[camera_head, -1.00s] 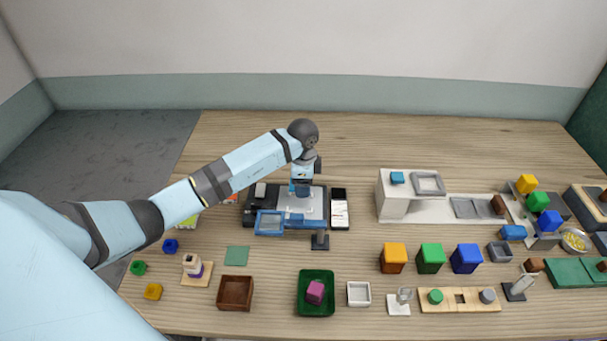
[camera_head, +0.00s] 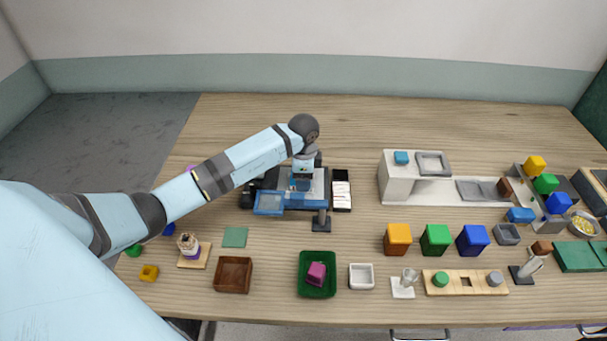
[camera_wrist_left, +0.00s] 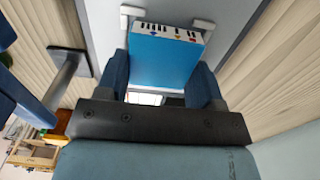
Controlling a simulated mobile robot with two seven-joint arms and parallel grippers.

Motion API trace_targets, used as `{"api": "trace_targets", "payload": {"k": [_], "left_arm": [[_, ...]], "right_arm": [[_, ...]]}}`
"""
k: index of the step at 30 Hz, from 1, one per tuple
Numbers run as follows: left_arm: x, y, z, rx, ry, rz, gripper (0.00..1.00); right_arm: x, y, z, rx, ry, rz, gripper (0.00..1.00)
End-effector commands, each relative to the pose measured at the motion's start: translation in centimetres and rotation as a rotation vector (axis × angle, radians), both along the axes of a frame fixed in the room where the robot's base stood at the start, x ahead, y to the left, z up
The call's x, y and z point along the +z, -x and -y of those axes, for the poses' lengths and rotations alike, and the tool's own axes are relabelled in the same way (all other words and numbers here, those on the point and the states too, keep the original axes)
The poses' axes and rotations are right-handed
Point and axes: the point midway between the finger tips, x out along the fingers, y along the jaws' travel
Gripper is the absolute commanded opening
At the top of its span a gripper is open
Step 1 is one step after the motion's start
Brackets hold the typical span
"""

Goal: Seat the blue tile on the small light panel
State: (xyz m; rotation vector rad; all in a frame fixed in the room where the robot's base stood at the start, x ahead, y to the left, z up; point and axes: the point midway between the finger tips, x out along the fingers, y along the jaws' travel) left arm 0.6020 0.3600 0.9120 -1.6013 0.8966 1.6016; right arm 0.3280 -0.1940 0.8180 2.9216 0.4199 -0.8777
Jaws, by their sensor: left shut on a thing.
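The blue tile (camera_wrist_left: 160,62) fills the space between my left fingers in the left wrist view. A white strip with small coloured marks runs along its far edge. My left gripper (camera_head: 302,186) is shut on it; in the left wrist view (camera_wrist_left: 161,82) a dark blue finger stands on each side. In the head view the gripper points down over a pale grey panel (camera_head: 319,184), seemingly the small light panel, which the hand partly covers. I cannot tell whether the tile touches the panel. My right gripper is not in view.
A blue-framed tray (camera_head: 268,203) lies in front and left of the panel. A dark case with white strips (camera_head: 341,188) stands close on its right. A small black stand (camera_head: 321,222) is in front. The wood table (camera_head: 450,125) is clear behind.

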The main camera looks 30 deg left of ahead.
Motion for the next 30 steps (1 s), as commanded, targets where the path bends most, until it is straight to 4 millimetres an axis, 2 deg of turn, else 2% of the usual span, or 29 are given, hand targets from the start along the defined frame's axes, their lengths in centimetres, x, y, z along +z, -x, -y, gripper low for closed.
{"api": "trace_targets", "payload": {"k": [5,6,9,10,20,23,30], "left_arm": [[0.0,0.0,0.0,0.0,0.0,0.0,0.33],[0.0,0.0,0.0,0.0,0.0,0.0,0.63],[0.0,0.0,0.0,0.0,0.0,0.0,0.86],[0.0,0.0,0.0,0.0,0.0,0.0,0.91],[0.3,0.0,0.0,0.0,0.0,0.0,0.91],[1.4,-0.1,0.0,-0.001,0.0,0.002,0.91],[6.6,-0.1,0.0,-0.001,-0.001,0.005,0.91]], "right_arm": [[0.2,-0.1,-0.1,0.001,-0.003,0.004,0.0],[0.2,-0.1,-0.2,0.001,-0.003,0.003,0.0],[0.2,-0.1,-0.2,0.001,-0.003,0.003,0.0],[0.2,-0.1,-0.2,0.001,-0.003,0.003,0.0],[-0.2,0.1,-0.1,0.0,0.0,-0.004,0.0],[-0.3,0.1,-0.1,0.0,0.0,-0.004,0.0],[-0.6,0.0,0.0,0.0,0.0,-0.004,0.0]]}}
